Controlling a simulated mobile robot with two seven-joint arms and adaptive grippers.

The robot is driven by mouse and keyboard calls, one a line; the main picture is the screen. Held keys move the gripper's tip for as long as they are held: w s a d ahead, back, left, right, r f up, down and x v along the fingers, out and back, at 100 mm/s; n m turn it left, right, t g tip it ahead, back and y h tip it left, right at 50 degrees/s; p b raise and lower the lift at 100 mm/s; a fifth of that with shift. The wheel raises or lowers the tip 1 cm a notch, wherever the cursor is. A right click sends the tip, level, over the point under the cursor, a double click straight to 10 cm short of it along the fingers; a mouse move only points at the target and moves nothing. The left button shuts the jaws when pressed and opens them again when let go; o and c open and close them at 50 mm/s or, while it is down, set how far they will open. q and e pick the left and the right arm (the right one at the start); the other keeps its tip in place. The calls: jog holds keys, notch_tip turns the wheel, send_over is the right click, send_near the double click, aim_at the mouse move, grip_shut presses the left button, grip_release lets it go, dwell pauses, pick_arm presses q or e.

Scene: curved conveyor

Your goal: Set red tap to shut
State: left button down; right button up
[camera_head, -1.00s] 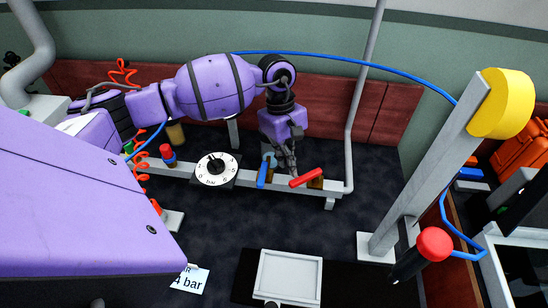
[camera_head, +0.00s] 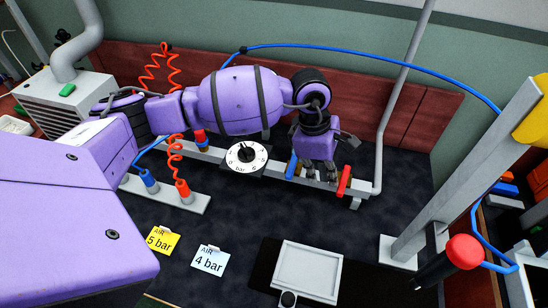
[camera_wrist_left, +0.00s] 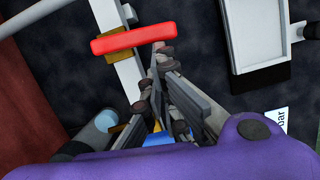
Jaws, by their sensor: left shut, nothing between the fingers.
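The red tap (camera_head: 343,181) sits near the right end of the grey rail (camera_head: 215,156), its bar handle turned across the rail. In the left wrist view the red handle (camera_wrist_left: 132,40) lies crosswise over the pale rail, above a brass-coloured body. My left gripper (camera_head: 322,178) points down just left of the red handle, fingers shut and empty. In the left wrist view its fingertips (camera_wrist_left: 162,52) are close beside the handle; I cannot tell whether they touch. The blue tap (camera_head: 291,165) is on the rail just left of the gripper, partly hidden. My right gripper is not in view.
A round dial (camera_head: 246,156) stands on the rail left of the taps. A grey tray (camera_head: 307,272) lies in front. A post with a red knob (camera_head: 464,251) stands at right. Yellow (camera_head: 162,240) and white (camera_head: 210,260) bar cards lie at front left.

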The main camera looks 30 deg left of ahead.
pick_arm(q)
jog(key=shift+d+r, duration=0.1)
jog(key=shift+d, duration=0.15)
jog(key=v, duration=1.2)
dwell(0.3)
